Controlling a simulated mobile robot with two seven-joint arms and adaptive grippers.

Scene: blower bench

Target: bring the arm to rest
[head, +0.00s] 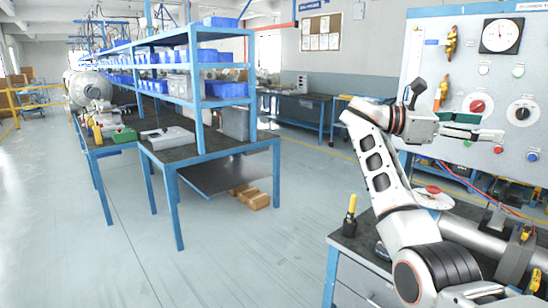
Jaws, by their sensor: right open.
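My right arm comes in from the lower right and reaches up in front of the white control panel (440,55). My left gripper is not in view.
A dark workbench (350,242) with a yellow-handled tool (350,215) lies below my arm. The panel carries a gauge (501,35), a red knob (477,105) and a black knob (522,113). Blue shelving (195,60) stands left. The floor (250,250) between is clear.

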